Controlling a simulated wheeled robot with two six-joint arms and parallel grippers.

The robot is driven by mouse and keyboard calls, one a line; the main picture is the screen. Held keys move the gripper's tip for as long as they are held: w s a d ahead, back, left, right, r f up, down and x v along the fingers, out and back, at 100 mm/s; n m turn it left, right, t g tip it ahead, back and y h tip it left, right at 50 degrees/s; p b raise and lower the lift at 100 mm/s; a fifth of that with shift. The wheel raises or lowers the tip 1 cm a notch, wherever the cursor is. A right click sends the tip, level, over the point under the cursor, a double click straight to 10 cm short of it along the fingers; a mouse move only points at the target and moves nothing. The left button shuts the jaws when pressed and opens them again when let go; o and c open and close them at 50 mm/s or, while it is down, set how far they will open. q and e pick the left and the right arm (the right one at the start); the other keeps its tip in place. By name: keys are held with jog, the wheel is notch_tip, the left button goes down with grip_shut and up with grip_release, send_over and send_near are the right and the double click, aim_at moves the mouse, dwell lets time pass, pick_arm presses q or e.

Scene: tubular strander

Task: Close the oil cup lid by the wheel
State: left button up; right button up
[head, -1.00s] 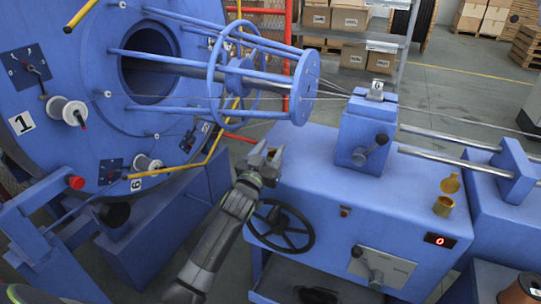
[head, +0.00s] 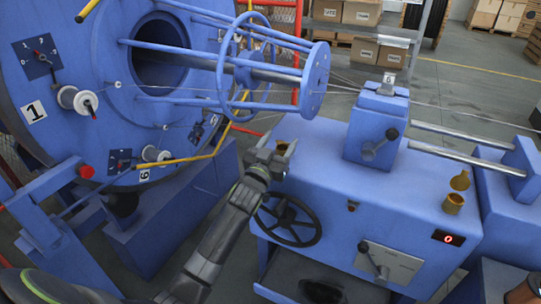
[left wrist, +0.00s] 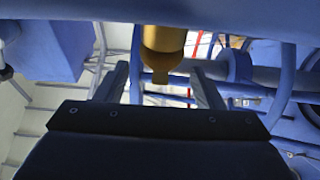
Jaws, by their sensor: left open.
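The brass oil cup by the wheel (head: 281,145) shows only in part in the head view, behind my left gripper, at the near left corner of the blue machine top. The black handwheel (head: 288,218) is below it on the machine's front. My left gripper (head: 278,154) is open at that corner. In the left wrist view, the brass cup (left wrist: 163,42) lies ahead between my open fingers (left wrist: 160,82), with clear gaps on both sides. A narrow brass tab shows at its lower end. I cannot tell the lid's exact angle. My right gripper is out of view.
A second brass oil cup (head: 453,204) with a raised lid (head: 460,181) stands at the machine top's right end. A blue clamp block (head: 375,130) with a black lever stands behind. The strander's blue cage (head: 290,75) and yellow rods are close to my left arm's upper side.

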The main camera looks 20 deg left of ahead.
pick_arm(q)
jog(key=b+v, duration=0.1)
jog(key=v, duration=1.6)
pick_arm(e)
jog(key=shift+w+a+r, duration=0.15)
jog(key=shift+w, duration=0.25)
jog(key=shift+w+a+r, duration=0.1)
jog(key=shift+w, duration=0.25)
pick_arm(q)
jog(key=shift+s, duration=0.15)
